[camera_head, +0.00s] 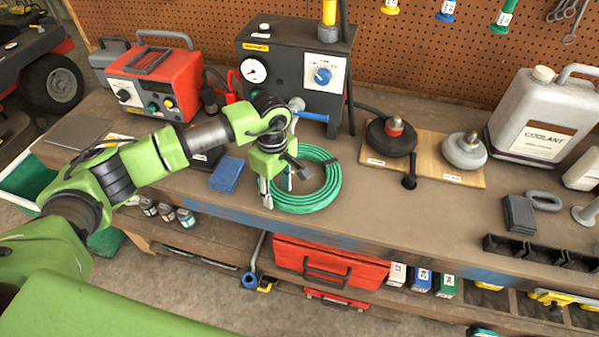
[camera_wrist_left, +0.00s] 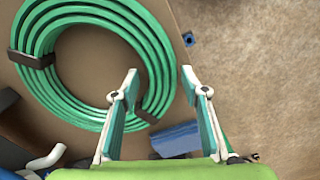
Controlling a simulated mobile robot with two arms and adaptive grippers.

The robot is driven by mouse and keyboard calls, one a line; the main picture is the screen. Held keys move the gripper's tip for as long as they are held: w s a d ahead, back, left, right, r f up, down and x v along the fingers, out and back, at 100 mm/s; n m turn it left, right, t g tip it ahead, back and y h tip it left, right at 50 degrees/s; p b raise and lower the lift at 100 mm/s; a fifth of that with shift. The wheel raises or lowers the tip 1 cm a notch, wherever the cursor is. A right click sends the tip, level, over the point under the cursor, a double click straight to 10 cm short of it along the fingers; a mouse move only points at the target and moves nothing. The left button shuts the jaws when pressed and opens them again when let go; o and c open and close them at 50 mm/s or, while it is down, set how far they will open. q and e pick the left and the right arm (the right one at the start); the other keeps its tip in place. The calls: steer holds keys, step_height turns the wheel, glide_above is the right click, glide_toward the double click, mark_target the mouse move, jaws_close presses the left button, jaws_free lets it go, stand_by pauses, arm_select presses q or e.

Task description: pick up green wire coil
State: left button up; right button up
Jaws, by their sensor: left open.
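The green wire coil (camera_head: 325,198) lies flat on the workbench (camera_head: 440,220) near its front edge. Dark bands wrap it in places. My left gripper (camera_head: 275,196) points down at the coil's left side in the head view and hides part of it. In the left wrist view the coil (camera_wrist_left: 88,14) fills the upper left. There my left gripper (camera_wrist_left: 158,82) is open, with its fingers apart. One fingertip overlaps the coil's ring near a dark band, and the other is beyond its outer edge. I cannot tell whether the fingers touch the coil. My right gripper is not in view.
A blue block (camera_head: 227,175) lies left of the coil. A dark box with a gauge (camera_head: 290,70) and a red charger (camera_head: 155,85) stand behind. A wooden board (camera_head: 440,166) with two round pieces lies to the right. A red toolbox (camera_head: 330,262) sits on the lower shelf.

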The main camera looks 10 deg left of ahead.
arm_select(q)
jaws_close()
steer(key=shift+w+r, duration=0.1)
steer(key=shift+r, duration=0.1)
